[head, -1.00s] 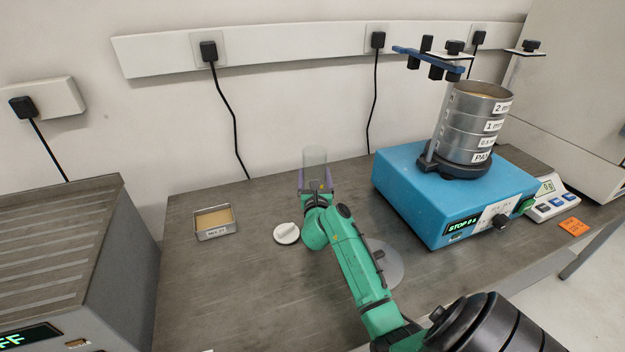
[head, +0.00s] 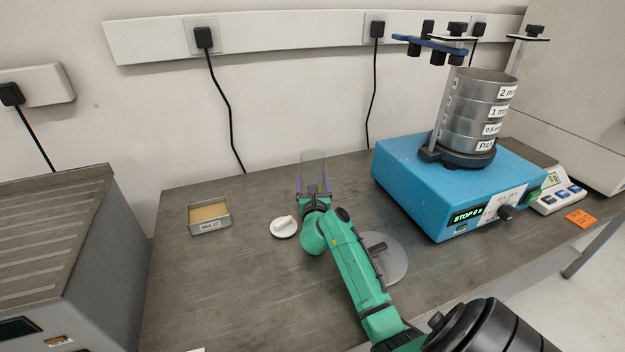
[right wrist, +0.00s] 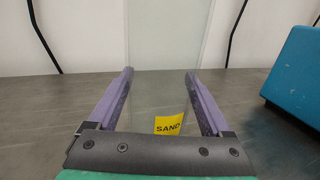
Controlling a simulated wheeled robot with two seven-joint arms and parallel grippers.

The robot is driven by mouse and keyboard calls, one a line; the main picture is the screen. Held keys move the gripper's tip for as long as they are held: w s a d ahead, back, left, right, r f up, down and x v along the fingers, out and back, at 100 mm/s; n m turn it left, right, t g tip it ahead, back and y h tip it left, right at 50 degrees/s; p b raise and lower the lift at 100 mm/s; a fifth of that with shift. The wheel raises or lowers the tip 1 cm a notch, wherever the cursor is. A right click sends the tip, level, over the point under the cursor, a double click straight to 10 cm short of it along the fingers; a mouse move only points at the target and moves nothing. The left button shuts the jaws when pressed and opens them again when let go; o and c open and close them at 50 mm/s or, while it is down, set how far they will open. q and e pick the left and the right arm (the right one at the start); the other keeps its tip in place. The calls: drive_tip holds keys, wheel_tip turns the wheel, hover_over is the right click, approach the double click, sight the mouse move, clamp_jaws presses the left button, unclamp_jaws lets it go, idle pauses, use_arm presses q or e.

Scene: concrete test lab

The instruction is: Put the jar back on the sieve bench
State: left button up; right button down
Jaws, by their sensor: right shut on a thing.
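The clear glass jar (head: 313,165) stands upright on the dark bench (head: 260,270), or just above it; I cannot tell which. In the right wrist view the jar (right wrist: 165,45) fills the middle, with a yellow SAND label (right wrist: 168,125) low on it. My right gripper (head: 314,190) is shut on the jar, its purple fingers (right wrist: 160,88) on either side. The arm partly hides the jar's lower part in the head view. My left gripper is not in view.
A white lid (head: 284,227) and a small labelled tray (head: 210,229) lie to the left. A blue sieve shaker (head: 410,190) with stacked sieves stands right, beside a scale (head: 557,200). A grey oven-like box (head: 90,260) is far left.

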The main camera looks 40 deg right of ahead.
drive_tip(key=shift+s+f+b, duration=0.1)
drive_tip(key=shift+f+b, duration=0.2)
drive_tip(key=shift+f, duration=0.15)
